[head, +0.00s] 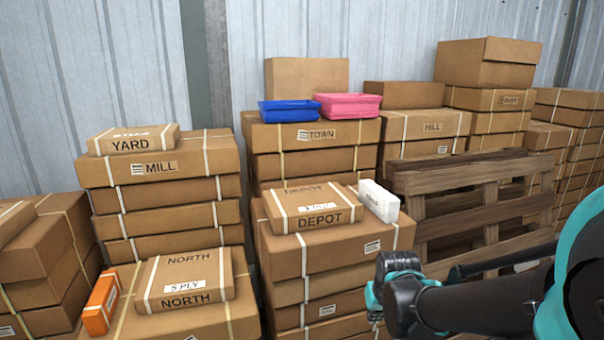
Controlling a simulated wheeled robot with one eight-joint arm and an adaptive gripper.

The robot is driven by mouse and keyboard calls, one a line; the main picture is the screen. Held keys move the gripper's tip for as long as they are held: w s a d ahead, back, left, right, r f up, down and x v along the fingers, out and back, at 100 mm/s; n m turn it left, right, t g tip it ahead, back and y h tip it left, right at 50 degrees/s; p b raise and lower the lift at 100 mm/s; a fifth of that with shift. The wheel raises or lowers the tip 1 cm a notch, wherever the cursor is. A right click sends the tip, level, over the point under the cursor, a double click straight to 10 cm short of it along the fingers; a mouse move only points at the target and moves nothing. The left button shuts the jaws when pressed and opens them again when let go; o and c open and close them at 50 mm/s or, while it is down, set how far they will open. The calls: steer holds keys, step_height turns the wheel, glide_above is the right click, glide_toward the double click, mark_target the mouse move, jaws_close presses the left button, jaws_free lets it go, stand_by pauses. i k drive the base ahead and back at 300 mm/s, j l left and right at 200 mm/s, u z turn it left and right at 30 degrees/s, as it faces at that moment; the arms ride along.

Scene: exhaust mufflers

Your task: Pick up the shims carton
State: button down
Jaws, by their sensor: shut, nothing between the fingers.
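No carton shows a readable "shims" label, so I cannot tell which one is the shims carton. A small white box (379,201) lies at the right end of a carton stack, beside the flat carton marked DEPOT (311,208). My gripper (376,320) is low in the picture, in front of the right side of the middle stack and below the white box. It is small and partly hidden by my wrist; it is shut and empty.
A blue tray (289,111) and a pink tray (348,106) sit on the TOWN stack behind. A wooden pallet (470,215) leans at the right, behind my arm. Cartons marked YARD (133,140), MILL (160,168) and HILL (425,125) crowd the wall.

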mark_target(97, 316)
steer(key=u, duration=1.75)
steer(key=i+l+u, duration=0.1)
steer(key=i+l, duration=0.15)
steer(key=i+l+u, duration=0.15)
steer(key=l, duration=0.3)
steer(key=i+l+u, duration=0.1)
steer(key=i+l, duration=0.2)
